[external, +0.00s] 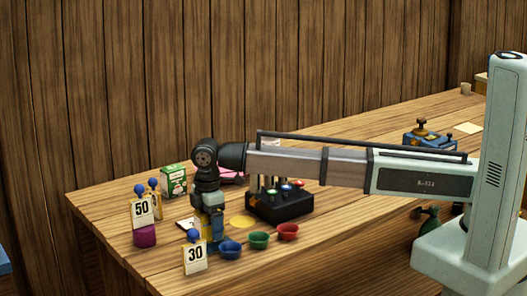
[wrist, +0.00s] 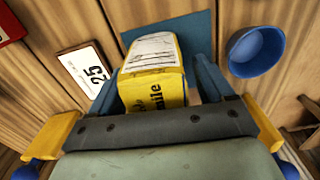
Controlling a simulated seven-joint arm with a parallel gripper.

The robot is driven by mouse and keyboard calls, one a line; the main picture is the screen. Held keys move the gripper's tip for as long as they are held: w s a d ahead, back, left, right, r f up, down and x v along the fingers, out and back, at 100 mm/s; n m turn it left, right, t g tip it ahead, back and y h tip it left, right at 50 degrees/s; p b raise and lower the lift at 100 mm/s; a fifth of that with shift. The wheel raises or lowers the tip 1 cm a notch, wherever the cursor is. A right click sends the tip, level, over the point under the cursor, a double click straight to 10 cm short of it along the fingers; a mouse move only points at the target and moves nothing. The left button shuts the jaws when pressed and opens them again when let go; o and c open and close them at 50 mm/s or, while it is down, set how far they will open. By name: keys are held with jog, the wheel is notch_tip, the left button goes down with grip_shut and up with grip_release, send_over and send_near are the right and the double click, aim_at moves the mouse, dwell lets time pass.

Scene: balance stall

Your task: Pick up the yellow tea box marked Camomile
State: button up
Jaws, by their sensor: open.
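The yellow tea box (wrist: 158,92) stands in the middle of the wrist view, with a pale printed top and dark lettering ending in "mile" on the side facing me. My gripper (wrist: 156,85) is open, with one blue finger on each side of the box. I cannot tell whether either finger touches it. The lower part of the box is hidden by my gripper's dark crossbar. In the external view my gripper (external: 211,240) points down at the table's front, and the box is largely hidden behind it.
A blue bowl (wrist: 256,52) is close on the right, and a card marked 25 (wrist: 88,68) lies on the left. Green (external: 259,240) and red (external: 288,231) bowls, a black block (external: 280,207), and signs marked 50 (external: 143,210) and 30 (external: 195,257) stand nearby.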

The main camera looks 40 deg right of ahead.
jog(key=shift+f, duration=0.7)
jog(key=shift+c, duration=0.5)
jog(key=c, duration=0.9)
jog(key=shift+c, duration=0.2)
